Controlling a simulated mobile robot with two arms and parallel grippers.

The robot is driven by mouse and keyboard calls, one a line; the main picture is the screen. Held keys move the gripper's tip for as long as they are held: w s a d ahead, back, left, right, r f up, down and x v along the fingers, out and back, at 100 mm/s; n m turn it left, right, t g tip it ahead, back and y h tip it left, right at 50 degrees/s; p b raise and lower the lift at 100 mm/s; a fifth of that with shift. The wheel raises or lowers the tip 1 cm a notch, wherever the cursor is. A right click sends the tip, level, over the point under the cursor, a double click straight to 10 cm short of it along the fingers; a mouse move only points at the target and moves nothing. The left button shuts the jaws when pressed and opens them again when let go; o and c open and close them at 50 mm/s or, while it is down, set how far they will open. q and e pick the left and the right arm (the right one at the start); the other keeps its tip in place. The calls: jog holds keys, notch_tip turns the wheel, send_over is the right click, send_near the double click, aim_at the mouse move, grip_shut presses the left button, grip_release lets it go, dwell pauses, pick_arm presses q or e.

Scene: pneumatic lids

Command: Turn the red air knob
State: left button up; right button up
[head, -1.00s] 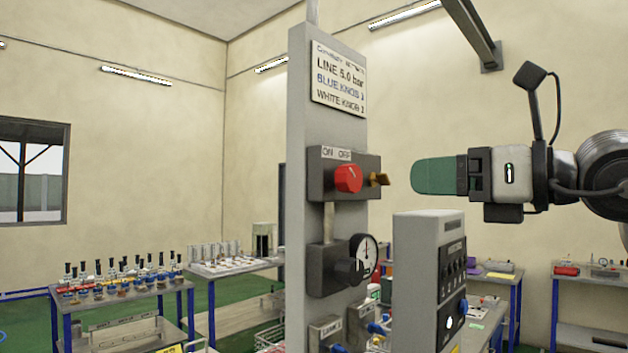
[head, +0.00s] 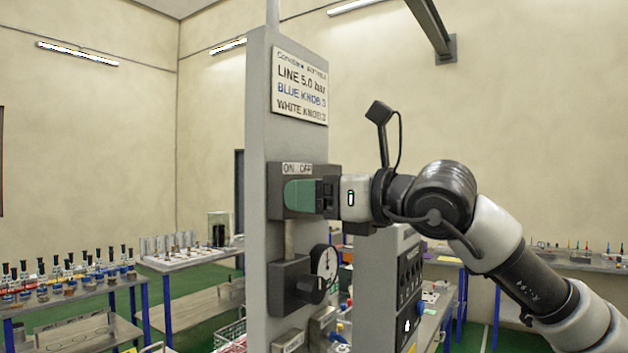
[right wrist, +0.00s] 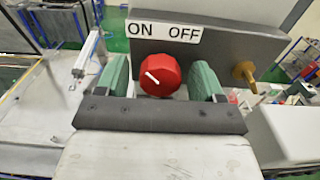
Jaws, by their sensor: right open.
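The red air knob (right wrist: 159,75) sits on the front of a dark grey valve box (head: 331,175) under a label that reads ON OFF (right wrist: 164,32). In the right wrist view its white mark points up and left, toward the ON side. My right gripper (head: 289,194) is open, its green fingers standing on either side of the knob with a gap visible on each side. In the head view the fingers hide the knob. My left gripper is not in view.
The box is on a grey column (head: 258,130) with a sign. A brass fitting (right wrist: 244,72) sticks out at its right. Below are a pressure gauge (head: 325,262) and a dark knob (head: 311,289). A grey control box (head: 385,290) stands close under my right arm.

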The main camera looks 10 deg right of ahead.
jog(key=shift+w, duration=0.1)
jog(key=c, duration=0.9)
jog(key=shift+f+m+b, duration=0.15)
jog(key=shift+m+b, duration=0.25)
jog(key=shift+b, duration=0.35)
jog(key=m+b, duration=0.5)
jog(key=b, duration=0.2)
jog(key=m+b, duration=0.5)
jog(key=m, duration=0.1)
jog(key=shift+m, duration=0.4)
jog(key=m+b, duration=0.2)
jog(key=m, duration=0.1)
jog(key=shift+m+b, duration=0.55)
jog(key=shift+m, duration=0.65)
jog(key=shift+w, duration=0.1)
